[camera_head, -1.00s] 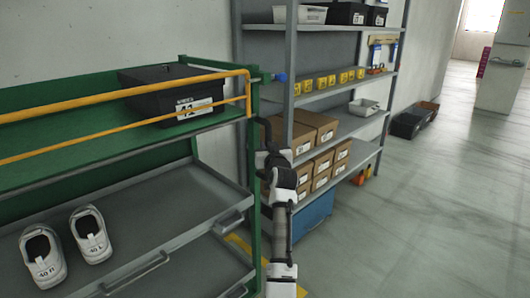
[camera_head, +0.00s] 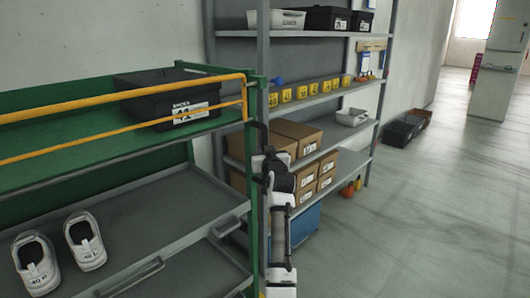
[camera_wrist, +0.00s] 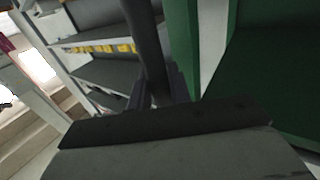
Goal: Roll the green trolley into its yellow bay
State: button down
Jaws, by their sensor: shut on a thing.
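The green trolley (camera_head: 254,185) fills the left of the head view, with green posts, yellow rails and grey trays. A pair of white shoes (camera_head: 85,240) lies on its middle tray, and a black labelled box (camera_head: 168,97) stands on its top shelf. My arm rises beside the trolley's right-hand post. In the wrist view my gripper (camera_wrist: 156,98) is shut on a dark upright bar, which looks like the trolley's handle (camera_wrist: 146,42). The green post (camera_wrist: 180,45) is close to its right. The fingertips are hard to make out in the head view. The yellow bay is not visible.
A grey shelving rack (camera_head: 262,60) stands close behind the trolley's right end, holding cardboard boxes (camera_head: 305,180) and yellow labels. A blue bin (camera_head: 306,224) is under it. Dark crates (camera_head: 402,130) stand by the wall. The floor (camera_head: 420,220) on the right is clear.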

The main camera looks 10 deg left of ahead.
jog(key=shift+d, duration=0.1)
dwell(0.3)
jog(key=c, duration=1.3)
grip_release()
jog(key=shift+c, duration=0.2)
jog(key=b+v, duration=0.2)
jog(key=v, duration=1.1)
jog(key=shift+s, duration=0.3)
jog(key=shift+r, duration=0.1)
